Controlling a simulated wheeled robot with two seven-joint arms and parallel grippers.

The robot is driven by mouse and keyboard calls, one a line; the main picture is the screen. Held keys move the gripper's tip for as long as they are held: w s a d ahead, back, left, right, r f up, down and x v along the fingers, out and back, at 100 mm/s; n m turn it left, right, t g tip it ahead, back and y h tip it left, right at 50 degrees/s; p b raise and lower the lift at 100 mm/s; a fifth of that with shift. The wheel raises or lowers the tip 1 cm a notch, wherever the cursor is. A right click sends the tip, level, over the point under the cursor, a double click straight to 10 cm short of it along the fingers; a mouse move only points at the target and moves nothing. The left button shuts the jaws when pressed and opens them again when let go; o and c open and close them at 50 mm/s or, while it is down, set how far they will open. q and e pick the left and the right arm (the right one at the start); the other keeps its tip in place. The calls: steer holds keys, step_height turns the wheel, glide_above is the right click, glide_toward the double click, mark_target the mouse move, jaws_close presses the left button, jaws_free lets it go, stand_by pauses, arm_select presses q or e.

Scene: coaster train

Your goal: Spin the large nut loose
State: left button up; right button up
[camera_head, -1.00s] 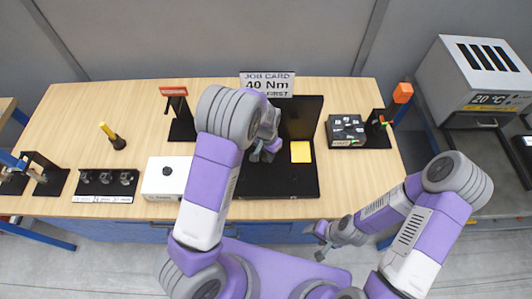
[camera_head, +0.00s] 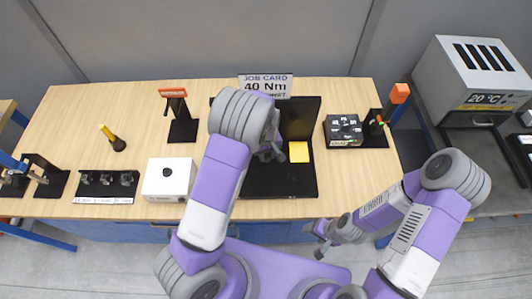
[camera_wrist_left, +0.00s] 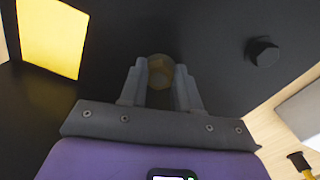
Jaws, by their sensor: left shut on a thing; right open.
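The large nut (camera_wrist_left: 160,69) is a brass-brown hexagon between the fingertips of my left gripper (camera_wrist_left: 160,80) in the left wrist view. The gripper is shut on it, one finger on either side, in front of a black surface. In the head view my left gripper (camera_head: 271,153) is over the black fixture (camera_head: 270,188), and my wrist hides the nut there. My right gripper (camera_head: 322,240) is open and empty in front of the bench's near edge.
A yellow pad (camera_head: 299,151) lies on the fixture, right of my left gripper. A dark hexagonal knob (camera_wrist_left: 262,52) stands on the black surface. A white box (camera_head: 168,188) is left of the fixture; a dark bit tray (camera_head: 343,130) is right.

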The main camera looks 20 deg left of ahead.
mark_target(267, 156)
arm_select(q)
steer(key=n+p, duration=0.1)
steer(key=n, duration=0.3)
steer(key=shift+d, duration=0.1)
steer(key=shift+f+n+p, duration=0.1)
steer(key=shift+n+p, duration=0.45)
steer(key=shift+n, duration=1.35)
steer(key=o, duration=1.1)
steer(key=shift+w, duration=0.1)
steer(key=shift+c, duration=0.2)
step_height(267, 156, up, 8)
steer(key=shift+f, duration=0.2)
